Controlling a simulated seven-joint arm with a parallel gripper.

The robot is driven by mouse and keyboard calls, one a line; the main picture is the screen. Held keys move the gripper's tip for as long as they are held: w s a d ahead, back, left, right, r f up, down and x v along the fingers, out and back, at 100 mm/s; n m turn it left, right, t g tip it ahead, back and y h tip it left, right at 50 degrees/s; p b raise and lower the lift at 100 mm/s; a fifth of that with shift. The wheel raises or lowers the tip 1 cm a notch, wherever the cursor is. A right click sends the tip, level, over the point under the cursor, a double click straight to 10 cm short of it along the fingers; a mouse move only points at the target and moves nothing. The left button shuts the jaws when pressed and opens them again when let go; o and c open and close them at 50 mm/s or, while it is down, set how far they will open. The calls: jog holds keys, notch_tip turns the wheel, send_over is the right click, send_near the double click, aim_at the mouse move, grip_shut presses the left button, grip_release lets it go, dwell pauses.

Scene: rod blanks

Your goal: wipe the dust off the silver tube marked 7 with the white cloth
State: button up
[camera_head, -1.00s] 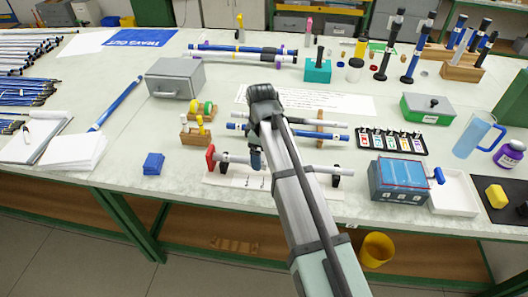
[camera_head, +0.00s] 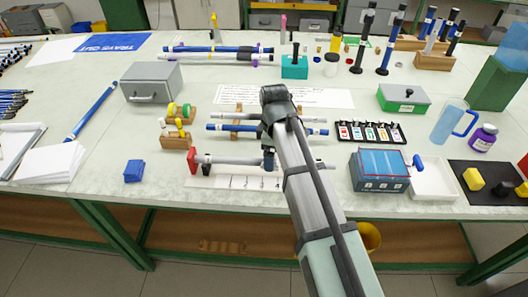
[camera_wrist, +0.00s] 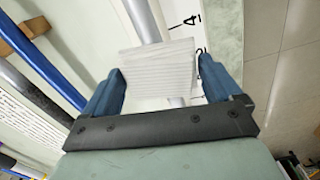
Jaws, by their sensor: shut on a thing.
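The silver tube (camera_head: 232,159) lies level in a stand with a red end block (camera_head: 192,160), above a marked white board (camera_head: 235,182). It also shows in the wrist view (camera_wrist: 143,22), passing under the cloth. No 7 can be read on it, and dust cannot be made out. My gripper (camera_head: 269,160) is at the middle of the tube, right of the red block. In the wrist view its blue fingers are shut on the white cloth (camera_wrist: 158,70), a ridged pad lying across the tube. Whether the cloth presses on it cannot be told. My arm hides part of the tube's right side.
Behind the tube, a blue rod (camera_head: 230,128) and a silver rod lie on wooden supports. A small wooden rack (camera_head: 177,142) stands to the left, a blue box (camera_head: 378,170) to the right. A blue block (camera_head: 134,171) lies near the table's front edge.

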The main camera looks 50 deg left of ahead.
aim_at(240, 159)
jog(key=w+d, duration=0.2)
jog(key=d, duration=0.1)
jog(key=shift+w, duration=0.4)
jog(key=shift+s+a, duration=4.9)
jog(key=shift+a, duration=0.2)
notch_tip(240, 159, up, 8)
jog(key=shift+d+r, duration=0.1)
